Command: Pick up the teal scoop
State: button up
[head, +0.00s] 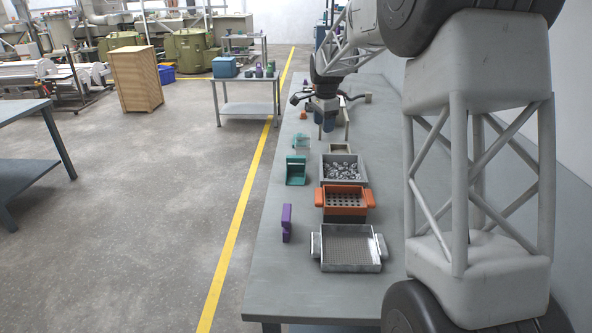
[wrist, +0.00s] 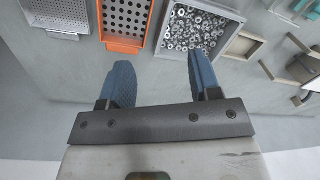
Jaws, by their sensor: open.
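A dark teal open-fronted scoop-like piece (head: 297,171) stands on the left side of the bench, left of the grey bin. A paler teal, partly see-through piece (head: 301,142) lies just beyond it. I cannot tell for certain which one is the teal scoop. A teal piece, seemingly the paler one, shows at the top right of the wrist view (wrist: 306,8). My gripper (head: 328,126) is above the bench, beyond and right of both teal pieces. In the wrist view its blue fingers (wrist: 160,72) are apart with nothing between them.
The grey bin of metal nuts (head: 343,180), orange perforated basket (head: 344,210), silver perforated tray (head: 350,267) and small beige tray (head: 340,148) line the bench. A purple piece (head: 287,223) stands near the left edge. Dark branched items (head: 301,98) lie beyond my gripper.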

jog(key=w+a+f+m, duration=0.3)
jog(key=w+a+f, duration=0.2)
jog(key=w+f, duration=0.5)
jog(key=m, duration=0.2)
send_over(296, 157)
jog(key=shift+g, duration=0.4)
jog(key=f, duration=0.8)
jog(key=shift+w+f, duration=0.2)
jog(key=shift+w, duration=0.1)
jog(key=shift+f, duration=0.15)
jog(key=shift+f, duration=1.15)
jog(key=shift+f, duration=0.1)
jog(key=shift+s+f, duration=0.1)
jog(key=shift+f, duration=2.4)
jog(key=shift+c, duration=0.4)
